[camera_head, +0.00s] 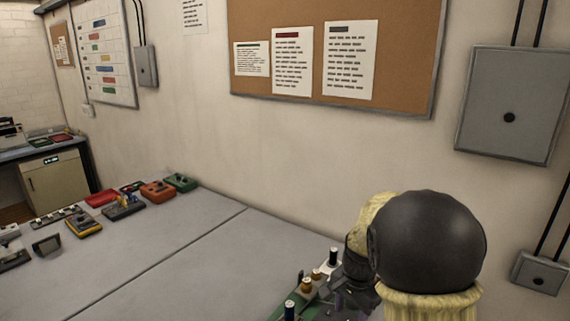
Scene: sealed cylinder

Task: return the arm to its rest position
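Part of my arm, a large black rounded joint with worn yellow links, fills the lower right of the head view. A darker part of the arm hangs behind it at the right end of the grey table (190,262). I cannot make out any gripper fingers; the joint and the bottom picture edge hide what lies there. Whether anything is held cannot be seen.
Small upright pieces, among them a brass one (306,285) and a black-topped one (333,256), stand close beside the arm. Several coloured devices, such as an orange box (158,191), line the table's far left. The table's middle is clear. A wall box (510,105) hangs at right.

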